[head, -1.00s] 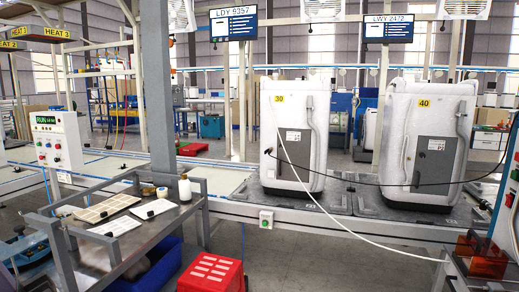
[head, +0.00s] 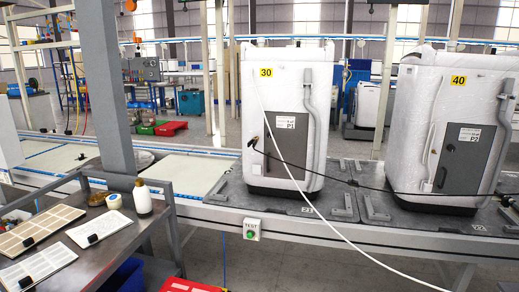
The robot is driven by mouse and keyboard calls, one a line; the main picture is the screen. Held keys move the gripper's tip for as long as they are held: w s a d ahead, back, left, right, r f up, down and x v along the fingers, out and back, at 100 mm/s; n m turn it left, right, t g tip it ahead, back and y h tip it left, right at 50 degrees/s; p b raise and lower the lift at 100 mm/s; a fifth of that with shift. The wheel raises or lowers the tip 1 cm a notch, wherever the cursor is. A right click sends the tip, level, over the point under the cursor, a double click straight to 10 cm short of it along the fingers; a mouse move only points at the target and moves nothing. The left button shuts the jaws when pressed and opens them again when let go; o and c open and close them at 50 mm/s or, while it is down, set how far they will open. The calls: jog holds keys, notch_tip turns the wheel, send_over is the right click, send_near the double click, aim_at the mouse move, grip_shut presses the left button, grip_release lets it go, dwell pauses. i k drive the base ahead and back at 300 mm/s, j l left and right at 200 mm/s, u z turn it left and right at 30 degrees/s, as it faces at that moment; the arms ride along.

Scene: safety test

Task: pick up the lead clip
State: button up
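A black lead (head: 350,181) runs from the front of the white unit marked 30 (head: 285,85) across to the unit marked 40 (head: 455,95) and on to the right edge. My gripper is not in view.
A grey bench (head: 150,225) with a white bottle (head: 143,200) and a grey post stands at left. A conveyor (head: 330,235) carries both units and has a green TEST button (head: 250,229). A white cord (head: 350,240) hangs across its front. A red crate (head: 190,285) shows at the bottom edge.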

aim_at(254, 141)
jog(key=i, duration=0.3)
jog(key=z, duration=1.75)
jog(key=u, duration=0.95)
jog(key=i+u, duration=0.15)
jog(key=u, duration=0.3)
jog(key=i+l+u, duration=0.1)
jog(key=u, duration=0.3)
jog(key=i+l+u, duration=0.1)
jog(key=u, duration=0.35)
jog(key=i+l+u, duration=0.3)
jog(key=l+u, duration=0.15)
jog(key=i+l+u, duration=0.2)
jog(key=l, duration=0.2)
jog(key=k, duration=0.1)
